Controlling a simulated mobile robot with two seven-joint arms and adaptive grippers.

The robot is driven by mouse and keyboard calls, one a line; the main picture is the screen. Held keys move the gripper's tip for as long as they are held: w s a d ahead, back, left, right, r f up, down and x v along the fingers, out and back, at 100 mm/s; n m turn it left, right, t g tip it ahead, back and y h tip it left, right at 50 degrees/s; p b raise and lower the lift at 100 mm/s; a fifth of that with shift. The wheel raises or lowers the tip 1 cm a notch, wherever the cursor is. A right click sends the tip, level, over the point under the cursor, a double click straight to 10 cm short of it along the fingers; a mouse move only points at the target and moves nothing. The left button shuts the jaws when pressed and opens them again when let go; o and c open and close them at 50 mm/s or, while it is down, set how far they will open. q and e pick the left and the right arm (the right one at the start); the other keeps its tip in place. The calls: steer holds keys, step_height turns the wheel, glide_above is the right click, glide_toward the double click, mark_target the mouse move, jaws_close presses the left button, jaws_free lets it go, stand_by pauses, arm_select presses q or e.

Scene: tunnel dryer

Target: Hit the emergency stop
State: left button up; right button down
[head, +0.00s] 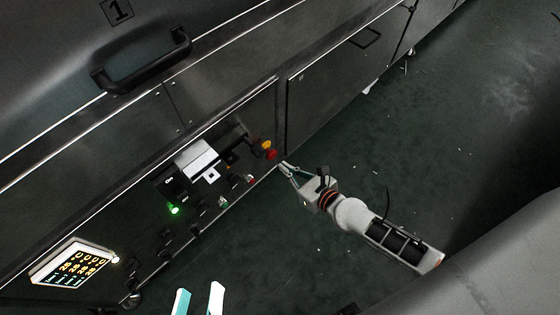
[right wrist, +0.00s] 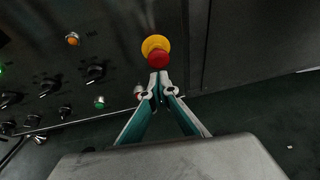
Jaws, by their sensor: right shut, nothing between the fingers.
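The emergency stop (head: 270,154) is a red mushroom button on a yellow collar at the right end of the dark control panel. It also shows in the right wrist view (right wrist: 159,60), just beyond the fingertips. My right gripper (head: 284,165) is shut and empty, with its tips close to the button on its right side. In the right wrist view the joined fingertips (right wrist: 160,74) sit just below the red cap; I cannot tell whether they touch it. My left gripper (head: 200,288) shows at the bottom edge, its two fingers apart and nothing between them.
The panel (head: 150,220) carries black knobs, a green lamp (head: 174,210), small buttons and a white box (head: 197,158). A lit display (head: 75,263) is at lower left. A black handle (head: 142,68) projects above. The green floor (head: 440,130) at right is mostly clear.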

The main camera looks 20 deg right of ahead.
mark_target(274, 157)
steer(key=shift+w+a+r, duration=0.1)
steer(key=shift+w+a, duration=0.05)
steer(key=shift+w, duration=0.45)
steer(key=shift+w+a+r, duration=0.1)
steer(key=shift+w, duration=0.45)
arm_select(q)
steer(key=shift+w+a+r, duration=0.1)
steer(key=shift+w+a, duration=0.05)
steer(key=shift+a, duration=0.1)
arm_select(e)
steer(key=shift+w+a+f, duration=0.1)
steer(key=shift+w, duration=0.15)
